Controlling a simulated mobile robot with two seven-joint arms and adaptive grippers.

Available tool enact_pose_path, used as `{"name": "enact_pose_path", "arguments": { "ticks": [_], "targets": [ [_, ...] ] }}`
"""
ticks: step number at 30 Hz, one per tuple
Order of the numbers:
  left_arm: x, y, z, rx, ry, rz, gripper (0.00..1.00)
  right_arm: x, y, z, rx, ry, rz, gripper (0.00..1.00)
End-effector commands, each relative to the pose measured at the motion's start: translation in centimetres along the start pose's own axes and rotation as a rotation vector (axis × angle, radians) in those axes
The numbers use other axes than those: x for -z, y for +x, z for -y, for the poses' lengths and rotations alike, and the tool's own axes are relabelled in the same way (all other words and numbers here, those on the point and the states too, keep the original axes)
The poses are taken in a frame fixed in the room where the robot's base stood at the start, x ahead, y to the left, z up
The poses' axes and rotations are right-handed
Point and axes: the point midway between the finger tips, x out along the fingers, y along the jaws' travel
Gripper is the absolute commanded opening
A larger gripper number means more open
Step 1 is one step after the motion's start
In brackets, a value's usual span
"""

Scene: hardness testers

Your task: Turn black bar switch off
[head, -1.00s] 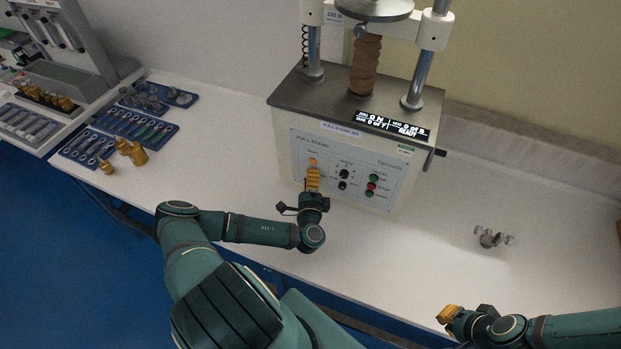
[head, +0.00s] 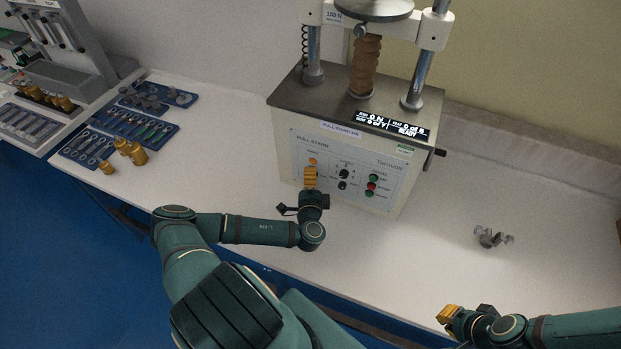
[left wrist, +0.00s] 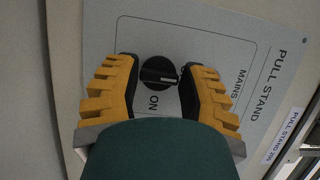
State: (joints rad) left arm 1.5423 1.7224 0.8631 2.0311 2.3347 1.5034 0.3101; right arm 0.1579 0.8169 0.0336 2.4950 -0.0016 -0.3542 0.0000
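The black bar switch (left wrist: 158,73) is a round black knob with a raised bar on the panel of the pull stand (head: 345,165). In the left wrist view its bar lies roughly sideways, with the word ON just below the knob and MAINS to the right. My left gripper (left wrist: 158,68) is open, with one yellow finger on each side of the knob and only narrow gaps visible. In the head view my left gripper (head: 310,178) is at the panel's left part and hides the switch. My right gripper (head: 450,316) is at lower right, far from the stand; its opening is unclear.
A small metal part (head: 490,237) lies on the table at right. Blue trays (head: 135,125) and brass weights (head: 137,154) are at left. The front middle is clear.

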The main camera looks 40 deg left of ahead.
Motion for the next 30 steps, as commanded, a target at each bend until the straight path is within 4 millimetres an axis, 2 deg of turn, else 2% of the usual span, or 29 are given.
{"name": "enact_pose_path", "arguments": {
  "ticks": [1, 2, 14, 17, 24, 30],
  "targets": [
    [0.0, 0.0, 0.1, 0.001, 0.0, 0.0, 0.63, 0.0, 0.0, 0.0, 0.0, 0.0, 0.0, 0.0],
    [0.0, 0.0, 0.0, 0.001, 0.0, 0.0, 0.69, 0.0, 0.0, 0.0, 0.0, 0.0, 0.0, 0.0],
    [0.0, -0.6, -0.1, -0.001, 0.001, -0.001, 0.69, 0.0, 0.0, 0.0, 0.0, 0.0, 0.0, 0.0],
    [0.0, -1.9, -0.1, -0.003, -0.001, -0.001, 0.69, 0.0, 0.0, 0.0, 0.0, 0.0, 0.0, 0.0],
    [0.0, -6.8, -0.1, -0.003, -0.002, -0.001, 0.69, 0.0, 0.0, 0.0, 0.0, 0.0, 0.0, 0.0],
    [0.0, -10.2, 0.0, -0.002, -0.001, -0.001, 0.69, 0.0, 0.0, 0.0, 0.0, 0.0, 0.0, 0.0]
  ]
}}
